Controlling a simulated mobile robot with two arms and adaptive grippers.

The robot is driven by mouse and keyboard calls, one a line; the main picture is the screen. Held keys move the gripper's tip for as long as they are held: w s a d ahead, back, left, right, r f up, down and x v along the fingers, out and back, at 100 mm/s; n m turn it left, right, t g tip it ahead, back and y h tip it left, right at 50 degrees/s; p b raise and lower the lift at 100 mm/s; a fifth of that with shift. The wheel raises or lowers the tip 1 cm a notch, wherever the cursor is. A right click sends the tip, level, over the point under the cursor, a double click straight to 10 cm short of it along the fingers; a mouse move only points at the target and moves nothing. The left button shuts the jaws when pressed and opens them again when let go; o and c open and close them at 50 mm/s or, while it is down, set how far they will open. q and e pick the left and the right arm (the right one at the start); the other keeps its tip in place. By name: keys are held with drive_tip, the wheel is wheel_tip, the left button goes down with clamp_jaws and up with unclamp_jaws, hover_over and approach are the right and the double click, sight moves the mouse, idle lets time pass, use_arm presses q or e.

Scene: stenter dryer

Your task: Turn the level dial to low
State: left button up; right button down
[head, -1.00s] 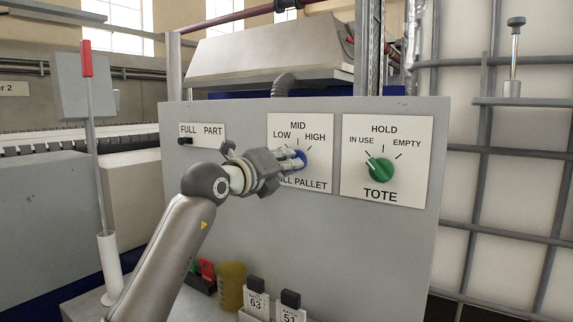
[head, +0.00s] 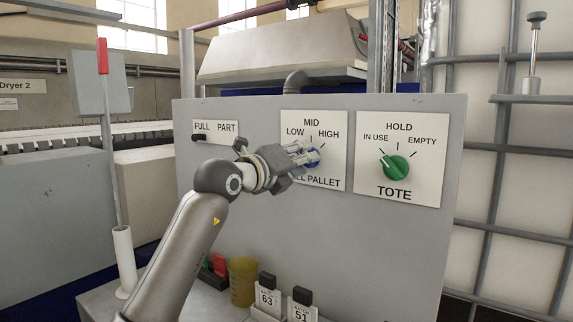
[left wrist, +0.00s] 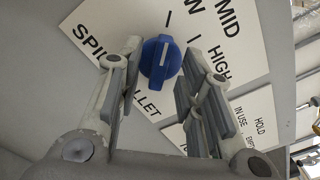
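The level dial is a blue knob (head: 313,159) with a white pointer line, on a white plate (head: 335,172) marked LOW, MID and HIGH. In the left wrist view the dial (left wrist: 160,61) sits between my left gripper's fingertips (left wrist: 158,52), with a narrow gap showing on each side. Its white line appears to point toward the tick on the LOW side. In the head view my left gripper (head: 303,154) is open at the dial and partly hides it and the plate's lower text. My right gripper is in neither view.
A green TOTE dial (head: 395,168) is right of the blue one on the same grey panel (head: 240,225). A small black FULL/PART switch (head: 198,137) is to the left. Below stand a yellow cup (head: 242,283) and batch tags (head: 267,298). A red-topped pole (head: 103,57) stands left.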

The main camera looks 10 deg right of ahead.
use_arm(q)
drive_tip(key=v, duration=1.1)
drive_tip(key=shift+s+a, duration=0.2)
drive_tip(key=shift+a, duration=0.1)
